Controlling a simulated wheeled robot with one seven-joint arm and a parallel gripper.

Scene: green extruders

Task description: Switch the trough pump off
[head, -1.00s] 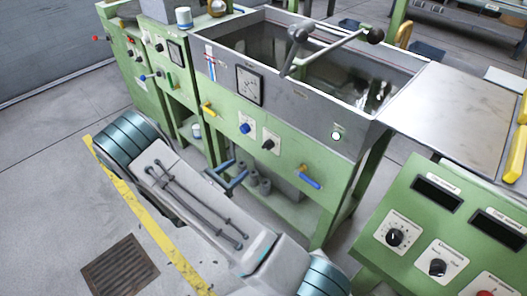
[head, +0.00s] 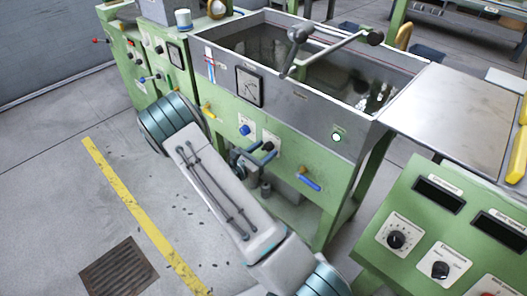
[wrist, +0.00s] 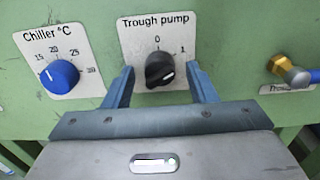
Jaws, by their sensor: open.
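The black trough pump knob (wrist: 159,70) sits on a white plate (wrist: 135,36) marked 0 and 1, on the green front panel. A pale mark shows on the knob's lower right; I cannot tell for sure which number it is set to. My gripper (wrist: 161,72) is open, with one blue-grey finger on each side of the knob and gaps between the fingers and the knob. In the head view my gripper (head: 247,161) is close to the panel, just below the knob (head: 267,146).
The blue chiller knob (wrist: 60,75) is left of the pump plate. A brass valve with a blue handle (wrist: 292,73) is to the right. The steel trough (head: 300,108) stands above, with a lit indicator (head: 337,137). A control console (head: 420,235) is at the right.

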